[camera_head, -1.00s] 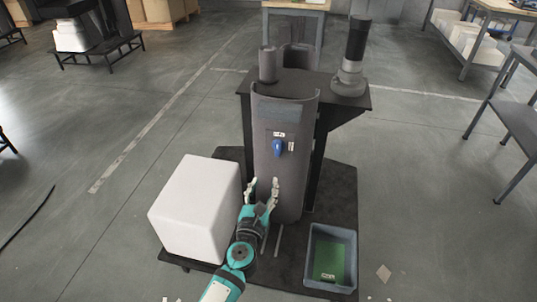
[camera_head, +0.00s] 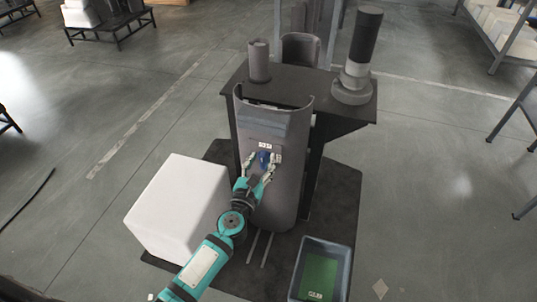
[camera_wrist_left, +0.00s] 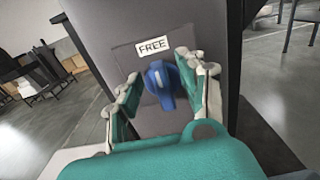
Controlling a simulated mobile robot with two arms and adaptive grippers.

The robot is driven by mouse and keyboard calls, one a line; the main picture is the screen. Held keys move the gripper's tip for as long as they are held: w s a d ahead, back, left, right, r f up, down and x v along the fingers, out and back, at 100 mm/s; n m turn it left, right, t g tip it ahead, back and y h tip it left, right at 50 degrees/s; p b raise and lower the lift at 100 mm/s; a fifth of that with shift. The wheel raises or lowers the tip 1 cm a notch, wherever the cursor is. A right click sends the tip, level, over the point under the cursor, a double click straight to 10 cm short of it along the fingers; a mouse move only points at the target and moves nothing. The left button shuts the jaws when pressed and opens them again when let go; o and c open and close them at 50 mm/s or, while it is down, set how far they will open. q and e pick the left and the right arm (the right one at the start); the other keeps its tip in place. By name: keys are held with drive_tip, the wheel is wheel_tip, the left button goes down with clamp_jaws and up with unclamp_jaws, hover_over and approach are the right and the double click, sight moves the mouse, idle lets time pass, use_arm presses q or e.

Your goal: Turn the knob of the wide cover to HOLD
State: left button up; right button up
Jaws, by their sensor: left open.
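The wide cover (camera_head: 283,197) is a tall grey curved panel standing upright in the middle of the head view. Its blue knob (camera_head: 264,157) sits on a square plate on the upper part. In the left wrist view the blue knob (camera_wrist_left: 160,82) is below a label reading FREE (camera_wrist_left: 152,45); its handle points roughly downward. My left gripper (camera_head: 260,168) is at the knob, also seen in the left wrist view (camera_wrist_left: 162,90). Its fingers are open, one on each side of the knob, with gaps visible. A HOLD label cannot be made out. My right gripper is not in view.
A white block (camera_head: 178,205) stands left of the cover, and a grey bin (camera_head: 345,262) with a green item stands at the right front. Behind the cover is a dark stand top (camera_head: 300,90) with a dark cylinder (camera_head: 362,45). Open floor lies on both sides.

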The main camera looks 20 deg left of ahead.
use_arm(q)
drive_tip(key=shift+a, duration=0.1)
drive_tip(key=shift+c, duration=0.7)
clamp_jaws()
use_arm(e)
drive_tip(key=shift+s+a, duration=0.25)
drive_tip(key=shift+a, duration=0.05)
